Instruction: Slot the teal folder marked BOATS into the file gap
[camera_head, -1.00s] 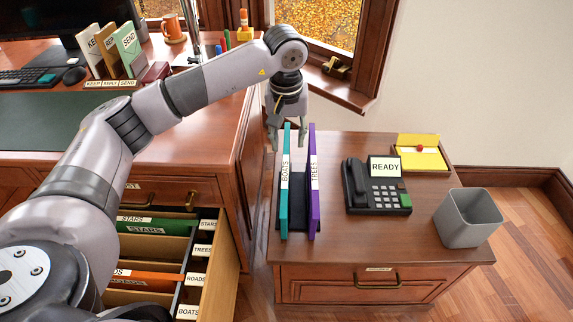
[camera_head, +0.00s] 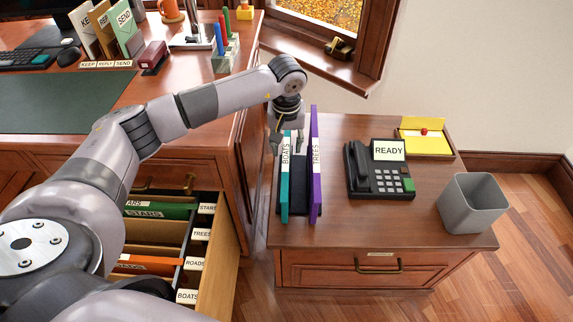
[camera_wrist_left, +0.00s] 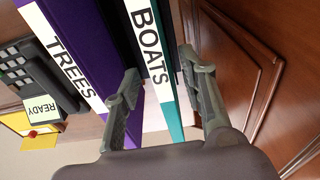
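The teal folder marked BOATS (camera_head: 285,190) stands upright in a dark holder (camera_head: 300,203) on the side cabinet, left of the purple TREES folder (camera_head: 314,165). My left gripper (camera_head: 285,146) is low over its far end. In the left wrist view the fingers (camera_wrist_left: 163,95) are open, one on each side of the teal folder (camera_wrist_left: 164,85), with a visible space at the right finger. The open drawer (camera_head: 222,262) holds a green STARS folder (camera_head: 160,211) and an orange ROADS folder (camera_head: 148,264). Its BOATS label (camera_head: 187,297) is at the near end; my arm hides part of that slot.
A phone with a READY screen (camera_head: 380,170), a yellow note holder (camera_head: 427,142) and a grey bin (camera_head: 470,203) stand right of the folders. The desk (camera_head: 60,110) carries upright folders and pens. The cabinet top near its front edge is clear.

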